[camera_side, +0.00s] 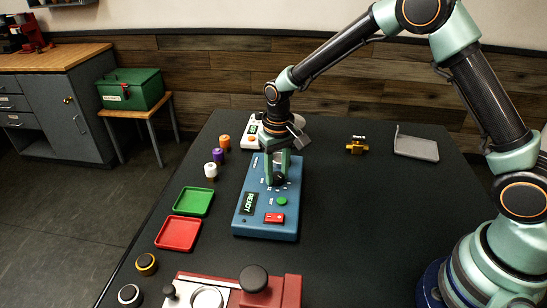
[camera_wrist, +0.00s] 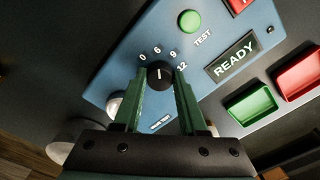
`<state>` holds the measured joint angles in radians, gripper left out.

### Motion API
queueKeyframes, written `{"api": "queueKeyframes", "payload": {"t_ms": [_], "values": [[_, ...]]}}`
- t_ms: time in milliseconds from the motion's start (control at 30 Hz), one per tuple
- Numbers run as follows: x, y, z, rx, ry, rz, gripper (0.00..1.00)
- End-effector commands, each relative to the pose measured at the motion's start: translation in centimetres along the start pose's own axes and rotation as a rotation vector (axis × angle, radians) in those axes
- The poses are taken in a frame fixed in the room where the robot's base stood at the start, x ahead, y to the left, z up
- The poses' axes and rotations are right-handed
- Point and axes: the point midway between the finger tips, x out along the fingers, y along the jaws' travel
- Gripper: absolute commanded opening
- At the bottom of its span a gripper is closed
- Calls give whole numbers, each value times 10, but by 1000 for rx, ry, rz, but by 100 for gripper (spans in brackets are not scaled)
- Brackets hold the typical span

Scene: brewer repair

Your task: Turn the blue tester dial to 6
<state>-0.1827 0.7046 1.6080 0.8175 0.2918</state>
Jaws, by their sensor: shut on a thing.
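The blue tester (camera_side: 262,215) stands on the dark table. Its face also shows in the wrist view (camera_wrist: 215,25), with a READY display (camera_wrist: 232,55) and a green TEST button (camera_wrist: 190,20). The black dial (camera_wrist: 160,74) has a white pointer line and marks 0, 6, 9 and 12 around its far side. The line points roughly toward the 6; its exact setting is hard to read. My gripper (camera_wrist: 160,83) has its green fingers on either side of the dial, shut on it. In the side view, my gripper (camera_side: 278,178) reaches down onto the tester and partly hides the dial.
A green tray (camera_side: 192,202) and a red tray (camera_side: 178,233) lie left of the tester. Several small capped parts (camera_side: 218,156) stand behind them. A red machine (camera_side: 230,292) is at the front. A brass part (camera_side: 357,146) and grey tray (camera_side: 416,147) lie back right. The table's right middle is clear.

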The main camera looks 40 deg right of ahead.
Motion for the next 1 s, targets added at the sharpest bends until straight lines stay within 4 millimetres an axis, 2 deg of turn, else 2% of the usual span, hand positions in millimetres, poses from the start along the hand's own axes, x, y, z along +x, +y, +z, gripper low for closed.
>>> {"api": "queueKeyframes", "payload": {"t_ms": [233, 267, 300, 333, 733, 867, 1000], "values": [[-2, 3, -4, 8, 10, -3, 0], [-2, 3, -4, 8, 10, -3, 49], [-2, 3, -4, 7, 10, -3, 64], [-2, 3, -4, 7, 9, -3, 71], [-6, 2, -2, 2, 3, -1, 71], [-23, 1, -2, 2, 6, -2, 71], [-52, 1, -2, 3, 8, -2, 71]]}}
